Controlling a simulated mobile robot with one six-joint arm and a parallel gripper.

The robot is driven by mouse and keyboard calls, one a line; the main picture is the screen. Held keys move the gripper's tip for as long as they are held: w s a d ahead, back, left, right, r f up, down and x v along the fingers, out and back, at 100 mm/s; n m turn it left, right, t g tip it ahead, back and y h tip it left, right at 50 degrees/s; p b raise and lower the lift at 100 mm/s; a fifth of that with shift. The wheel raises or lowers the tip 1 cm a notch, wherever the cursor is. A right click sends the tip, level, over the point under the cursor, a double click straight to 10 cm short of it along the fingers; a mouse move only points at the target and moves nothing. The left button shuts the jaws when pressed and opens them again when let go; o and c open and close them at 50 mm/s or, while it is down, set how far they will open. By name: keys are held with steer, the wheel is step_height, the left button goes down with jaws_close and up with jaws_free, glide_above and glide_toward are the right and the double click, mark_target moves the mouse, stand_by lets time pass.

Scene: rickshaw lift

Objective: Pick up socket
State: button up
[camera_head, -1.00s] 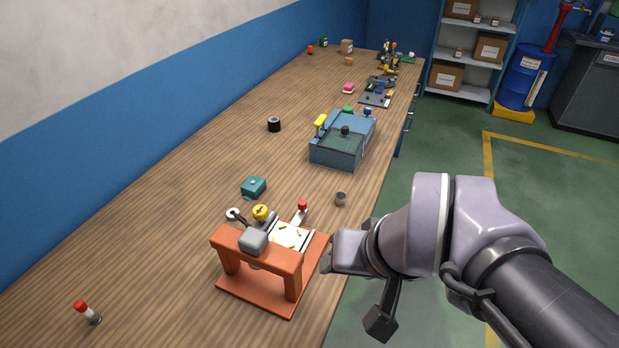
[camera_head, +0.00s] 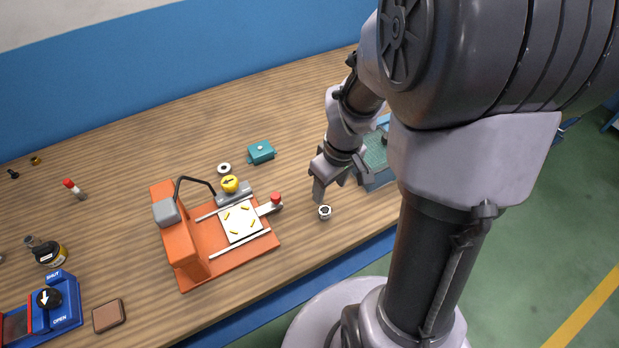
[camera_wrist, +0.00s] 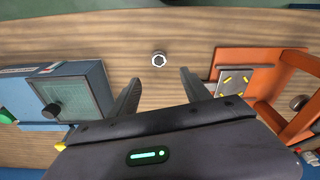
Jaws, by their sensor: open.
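The socket (camera_head: 324,212) is a small metal cylinder with a dark hole in its top, standing upright on the wooden bench near its front edge. In the wrist view the socket (camera_wrist: 159,59) shows just beyond the fingertips, roughly centred between them. My gripper (camera_head: 341,190) is pointed down above the bench, close to the socket, open and empty. Both fingers of my gripper (camera_wrist: 160,80) are spread apart in the wrist view. I cannot tell exactly how high the fingertips are above the socket.
An orange fixture (camera_head: 193,260) with a white plate and red knob stands left of the socket. A blue-grey box (camera_head: 380,177) stands close to the right, partly hidden by my arm. A teal box (camera_head: 261,152) sits behind. The bench around the socket is bare.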

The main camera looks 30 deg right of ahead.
mark_target(325, 210)
steer(key=f+b, duration=0.1)
steer(key=f, duration=0.4)
steer(key=w+f+b, duration=0.1)
steer(key=f, duration=0.1)
steer(key=shift+a+f+b, duration=0.1)
steer(key=shift+f+b, duration=0.2)
steer(key=f+b, duration=0.3)
steer(key=f, duration=0.2)
steer(key=shift+w+f, duration=0.15)
steer(key=shift+w, duration=0.05)
jaws_close()
